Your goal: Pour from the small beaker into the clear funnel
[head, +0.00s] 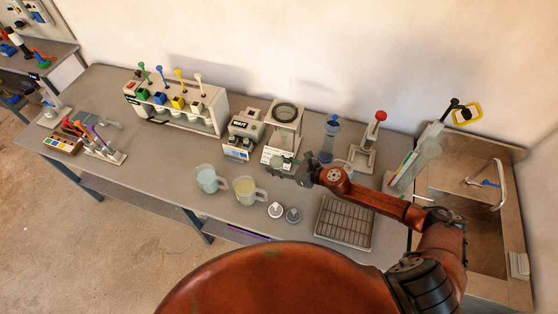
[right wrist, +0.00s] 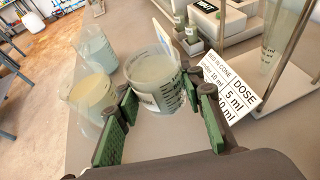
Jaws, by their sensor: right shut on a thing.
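My right gripper (head: 284,168) is in front of a white stand in the head view. In the right wrist view its green-padded fingers (right wrist: 160,95) are shut on the small beaker (right wrist: 154,80), a clear cup with dark markings and pale, cloudy contents. The beaker looks roughly upright and is hard to make out in the head view. The clear funnel (right wrist: 284,42) appears as a clear tapered shape between the stand's posts, right of the beaker; a round rim (head: 286,110) tops the stand in the head view. My left gripper is out of view.
A pale blue jug (head: 208,179) and a yellowish jug (head: 246,189) stand left of the gripper. A dose card (right wrist: 232,86) is near the right finger.

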